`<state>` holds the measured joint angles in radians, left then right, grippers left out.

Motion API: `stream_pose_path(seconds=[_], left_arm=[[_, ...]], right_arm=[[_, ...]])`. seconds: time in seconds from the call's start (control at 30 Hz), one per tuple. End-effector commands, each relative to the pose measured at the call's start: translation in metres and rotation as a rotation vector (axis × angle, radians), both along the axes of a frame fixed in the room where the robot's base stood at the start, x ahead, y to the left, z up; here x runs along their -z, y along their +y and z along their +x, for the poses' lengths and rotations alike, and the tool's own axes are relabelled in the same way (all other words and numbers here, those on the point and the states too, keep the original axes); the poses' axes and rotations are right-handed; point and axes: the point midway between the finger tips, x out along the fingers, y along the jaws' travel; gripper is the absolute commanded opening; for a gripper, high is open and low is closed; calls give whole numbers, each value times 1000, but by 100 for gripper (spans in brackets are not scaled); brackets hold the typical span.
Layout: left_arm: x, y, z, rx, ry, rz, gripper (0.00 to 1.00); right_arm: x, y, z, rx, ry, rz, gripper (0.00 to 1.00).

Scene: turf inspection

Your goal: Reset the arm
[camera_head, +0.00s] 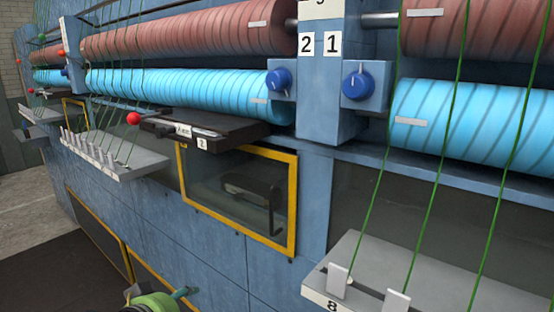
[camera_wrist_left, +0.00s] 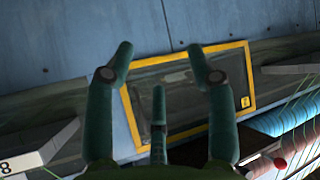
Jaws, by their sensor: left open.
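My left gripper (camera_wrist_left: 160,60) fills the middle of the left wrist view. Its dark green fingers are spread apart, with nothing between them. They point at a yellow-framed window (camera_wrist_left: 240,98) in the blue machine, which shows behind them; I cannot tell the gap. In the head view only a green and teal part of my left gripper (camera_head: 158,300) shows at the bottom edge, below the yellow-framed window (camera_head: 291,205). The rest of that arm is out of view. My right gripper is in neither view.
The blue machine (camera_head: 225,250) carries red rollers (camera_head: 190,32) above light-blue rollers (camera_head: 180,90). Green threads run down to grey shelves (camera_head: 120,160), (camera_head: 390,265). A red ball knob (camera_head: 134,118) sticks out by a dark ledge. Dark floor (camera_head: 60,270) lies open at lower left.

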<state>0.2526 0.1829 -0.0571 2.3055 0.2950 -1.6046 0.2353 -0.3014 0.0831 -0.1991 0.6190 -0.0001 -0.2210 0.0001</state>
Motion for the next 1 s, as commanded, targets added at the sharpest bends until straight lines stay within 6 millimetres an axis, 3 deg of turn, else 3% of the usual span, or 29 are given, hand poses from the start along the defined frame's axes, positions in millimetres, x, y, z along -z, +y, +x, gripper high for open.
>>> stream_pose_path(seconds=[0.03, 0.1, 0.3, 0.5, 0.7, 0.77, 1.0], left_arm=[[31, 0, -19, 2, 59, 23, 56], [65, 1, -43, 7, 127, 57, 56], [144, 4, -123, 32, 312, 151, 56], [185, 7, -188, 60, 446, 216, 56], [208, 10, -243, 87, 552, 263, 56], [214, 11, -259, 96, 583, 276, 56], [292, 9, -243, 101, 601, 275, 56]], right_arm=[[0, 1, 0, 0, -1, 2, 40], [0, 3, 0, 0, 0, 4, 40], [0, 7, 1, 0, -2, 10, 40], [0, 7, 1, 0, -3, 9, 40], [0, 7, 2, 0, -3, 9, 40], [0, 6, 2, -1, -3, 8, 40], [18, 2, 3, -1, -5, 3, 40]])
